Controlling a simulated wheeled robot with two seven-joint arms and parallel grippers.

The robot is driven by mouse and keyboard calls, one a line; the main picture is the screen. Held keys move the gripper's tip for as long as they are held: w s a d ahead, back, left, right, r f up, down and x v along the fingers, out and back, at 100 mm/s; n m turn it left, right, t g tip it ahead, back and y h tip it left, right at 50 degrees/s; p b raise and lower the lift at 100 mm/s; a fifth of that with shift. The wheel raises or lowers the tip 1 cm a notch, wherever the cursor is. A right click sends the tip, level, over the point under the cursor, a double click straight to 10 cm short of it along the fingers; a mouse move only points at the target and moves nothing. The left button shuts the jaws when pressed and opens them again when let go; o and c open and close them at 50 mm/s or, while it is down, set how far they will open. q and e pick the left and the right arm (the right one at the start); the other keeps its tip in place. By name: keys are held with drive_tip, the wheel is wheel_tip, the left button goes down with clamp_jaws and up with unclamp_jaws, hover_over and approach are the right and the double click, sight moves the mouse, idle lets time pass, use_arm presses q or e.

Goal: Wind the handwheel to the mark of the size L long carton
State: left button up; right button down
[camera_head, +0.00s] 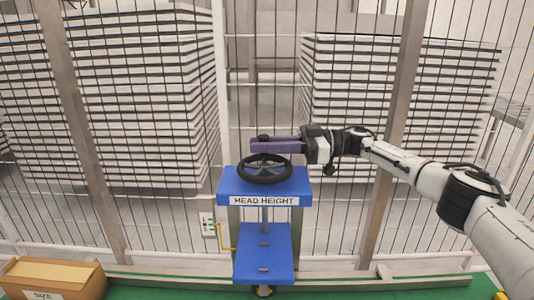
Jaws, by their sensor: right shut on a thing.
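The black handwheel (265,180) lies flat on top of the blue stand (290,188), which carries a "HEAD HEIGHT" label (264,201). My right gripper (262,144) reaches in from the right, its purple fingers over the wheel's far side. It is shut on the handwheel's dark knob (263,137), which shows just above the fingers. A carton (65,284) marked "SIZE" sits at the lower left; the rest of its lettering is cut off. A small white plate (208,224) with a yellow pointer (228,249) is left of the stand; its marks are too small to read. My left gripper is not in view.
A wire mesh fence with grey posts (392,130) stands behind the blue stand. Tall stacks of pale sheets (130,95) stand beyond it on the left and right (395,100). A low rail (340,283) runs along the green floor.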

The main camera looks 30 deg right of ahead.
drive_tip(key=shift+w+a+f+n+g+y+b, duration=0.15)
drive_tip(key=shift+a+n+g+y+b, duration=0.15)
drive_tip(key=shift+n+g+b, duration=0.35)
drive_tip(key=shift+a+g+b, duration=0.1)
drive_tip(key=shift+g+b, duration=0.15)
drive_tip(key=shift+b, duration=0.25)
drive_tip(key=c, duration=1.8)
unclamp_jaws()
drive_tip(key=shift+c, duration=0.2)
drive_tip(key=shift+o, duration=0.9)
